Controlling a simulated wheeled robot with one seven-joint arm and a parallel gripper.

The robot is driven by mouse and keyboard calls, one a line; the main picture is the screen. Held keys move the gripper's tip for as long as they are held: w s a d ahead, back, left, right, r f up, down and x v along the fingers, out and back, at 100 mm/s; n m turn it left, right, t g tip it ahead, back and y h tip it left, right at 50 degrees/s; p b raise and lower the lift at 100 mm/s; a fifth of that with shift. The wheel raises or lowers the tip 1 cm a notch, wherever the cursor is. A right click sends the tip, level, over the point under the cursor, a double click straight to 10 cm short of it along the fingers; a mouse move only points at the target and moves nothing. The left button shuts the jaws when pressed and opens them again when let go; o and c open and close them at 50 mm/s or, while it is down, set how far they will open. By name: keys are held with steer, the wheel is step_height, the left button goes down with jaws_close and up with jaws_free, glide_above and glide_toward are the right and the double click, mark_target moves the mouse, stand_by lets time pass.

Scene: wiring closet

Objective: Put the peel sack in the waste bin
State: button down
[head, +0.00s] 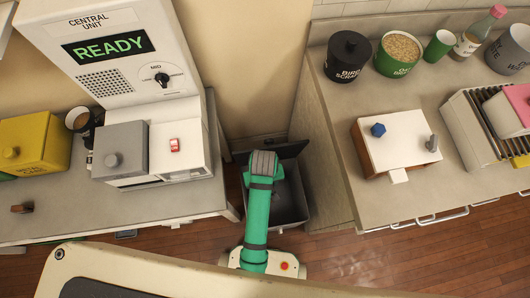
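A dark grey open bin (291,205), likely the waste bin, stands on the floor in the gap between the two counters. Its dark lid or flap (287,149) shows at its back edge. My green arm reaches up the picture across the bin's left side and covers part of its opening. The arm ends in view at a grey ribbed part. My gripper's fingers are not visible, so I cannot see whether they hold anything. I cannot make out a peel sack anywhere, and the part of the bin's inside that shows looks empty.
The left counter holds the central unit (115,50) reading READY, a yellow box (35,143) and a mug (78,120).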

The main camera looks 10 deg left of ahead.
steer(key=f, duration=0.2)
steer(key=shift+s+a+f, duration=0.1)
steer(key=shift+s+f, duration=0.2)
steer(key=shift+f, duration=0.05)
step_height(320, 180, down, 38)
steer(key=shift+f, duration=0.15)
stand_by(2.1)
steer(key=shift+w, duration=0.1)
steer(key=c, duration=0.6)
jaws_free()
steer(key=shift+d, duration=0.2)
